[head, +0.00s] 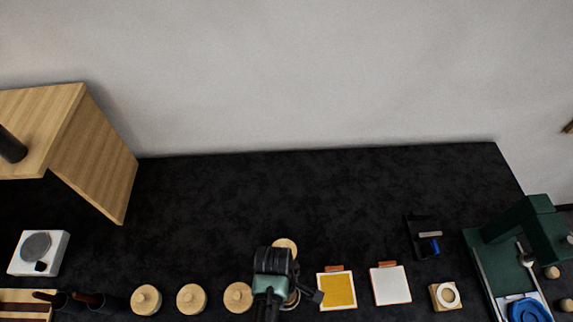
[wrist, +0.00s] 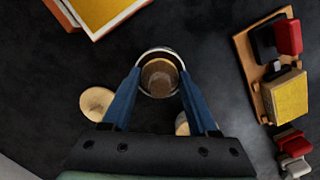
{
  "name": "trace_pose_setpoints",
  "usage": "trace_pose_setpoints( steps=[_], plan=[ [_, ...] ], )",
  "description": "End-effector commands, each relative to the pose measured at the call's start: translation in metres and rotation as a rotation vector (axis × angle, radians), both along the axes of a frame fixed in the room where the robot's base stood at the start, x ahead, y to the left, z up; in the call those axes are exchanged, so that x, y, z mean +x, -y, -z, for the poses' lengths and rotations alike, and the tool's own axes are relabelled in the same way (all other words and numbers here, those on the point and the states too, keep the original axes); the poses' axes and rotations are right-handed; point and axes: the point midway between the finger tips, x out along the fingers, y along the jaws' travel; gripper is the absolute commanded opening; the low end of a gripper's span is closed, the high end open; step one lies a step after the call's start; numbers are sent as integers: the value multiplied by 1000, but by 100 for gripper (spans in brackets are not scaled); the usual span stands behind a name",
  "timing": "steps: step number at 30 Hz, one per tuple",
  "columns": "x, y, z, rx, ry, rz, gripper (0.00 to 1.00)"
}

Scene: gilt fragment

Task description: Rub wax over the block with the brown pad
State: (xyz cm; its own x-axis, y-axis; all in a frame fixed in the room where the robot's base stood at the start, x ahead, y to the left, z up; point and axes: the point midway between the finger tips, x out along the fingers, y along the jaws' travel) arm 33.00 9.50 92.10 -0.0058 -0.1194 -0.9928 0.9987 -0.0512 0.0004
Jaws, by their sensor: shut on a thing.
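My gripper (wrist: 159,78) has its two blue fingers on either side of a round, open jar (wrist: 160,66) with a pale rim and a brownish inside. It is shut on the jar. In the head view my gripper (head: 290,297) is low over the table, and my arm hides most of the jar. I cannot pick out the brown pad for certain. A yellow block (wrist: 289,97) lies on a wooden board at the right of the wrist view, apart from my gripper; I cannot tell whether it is the task's block.
Wooden round lids (head: 146,299) stand in a row to the left. A yellow framed tray (head: 338,290) and a white one (head: 390,286) lie right of my gripper. A green stand (head: 525,222) is at far right, a wooden cabinet (head: 98,160) at left. The back table is clear.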

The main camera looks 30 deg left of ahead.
Motion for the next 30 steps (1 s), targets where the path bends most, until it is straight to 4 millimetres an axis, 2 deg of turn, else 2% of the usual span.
trace_pose_setpoints(
  steps=[11, 30],
  plan=[
    [-2, 1, 0, -2, -5, 0, 15],
    [-1, 0, -50, 0, -1, 0, 15]
  ],
)
